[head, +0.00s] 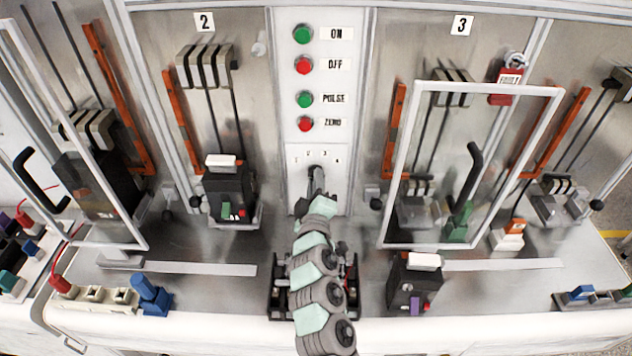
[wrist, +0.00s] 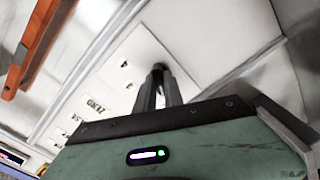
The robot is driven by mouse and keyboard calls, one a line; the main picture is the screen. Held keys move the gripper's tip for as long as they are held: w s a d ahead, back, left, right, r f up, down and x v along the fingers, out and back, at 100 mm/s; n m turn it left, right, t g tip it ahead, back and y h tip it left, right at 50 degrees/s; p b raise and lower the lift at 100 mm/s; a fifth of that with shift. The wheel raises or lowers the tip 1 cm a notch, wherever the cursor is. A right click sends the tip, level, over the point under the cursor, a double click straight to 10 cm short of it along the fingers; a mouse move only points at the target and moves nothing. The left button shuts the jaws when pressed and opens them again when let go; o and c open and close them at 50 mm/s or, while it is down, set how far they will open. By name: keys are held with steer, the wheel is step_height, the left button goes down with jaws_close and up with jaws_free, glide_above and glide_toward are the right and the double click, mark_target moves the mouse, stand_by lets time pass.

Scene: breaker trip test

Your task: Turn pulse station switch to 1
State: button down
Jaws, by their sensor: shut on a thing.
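The pulse station (head: 317,162) is a white panel on the centre column with small marks 1, 2, 3 and 4 above its switch. My gripper (head: 316,180) reaches up to the panel and is shut on the switch knob. The fingers cover most of the knob, so its pointer position cannot be read. In the wrist view my gripper (wrist: 158,72) meets the dark knob at the panel (wrist: 125,75), with number marks beside it.
Green and red buttons labelled ON, OFF, PULSE (head: 305,99) and ZERO sit above. Bay 2 holds a black breaker (head: 230,192) at left. Bay 3 has an open framed door (head: 388,170) and a red FAULT padlock (head: 506,87). A loose black breaker (head: 411,285) stands on the bench.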

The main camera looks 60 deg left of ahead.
stand_by(0.4)
steer(key=c, duration=1.4)
jaws_free()
steer(key=shift+c, duration=0.2)
steer(key=shift+d, duration=0.1)
steer(key=v, duration=1)
steer(key=shift+s+d, duration=0.2)
steer(key=shift+d, duration=0.05)
